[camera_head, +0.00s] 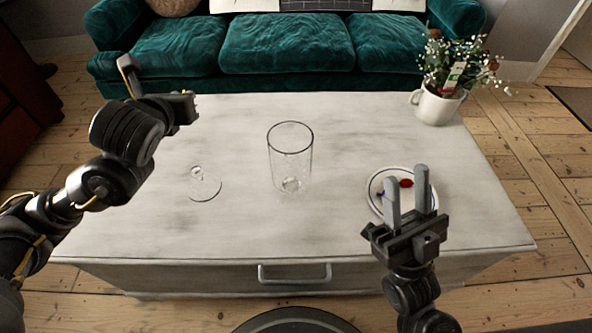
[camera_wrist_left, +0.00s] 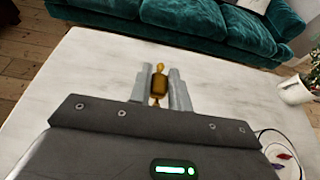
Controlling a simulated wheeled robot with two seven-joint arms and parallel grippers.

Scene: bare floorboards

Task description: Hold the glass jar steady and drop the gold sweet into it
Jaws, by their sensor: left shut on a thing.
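The clear glass jar (camera_head: 290,158) stands upright and open in the middle of the white table; no sweet shows in it. My left gripper (camera_head: 127,72) is raised at the left, well apart from the jar. In the left wrist view this gripper (camera_wrist_left: 159,84) is shut on the gold sweet (camera_wrist_left: 159,86), which sits between its fingertips with its twisted ends showing. The sweet cannot be made out in the head view. My right gripper (camera_head: 407,188) is open, its fingers apart and empty, in front of the plate at the right of the jar.
A round glass lid (camera_head: 205,188) with a knob lies left of the jar. The white plate (camera_head: 372,202) holds a red sweet (camera_head: 406,183) and a purple one, partly hidden by my right gripper. A white flower pot (camera_head: 437,107) stands at the back right corner.

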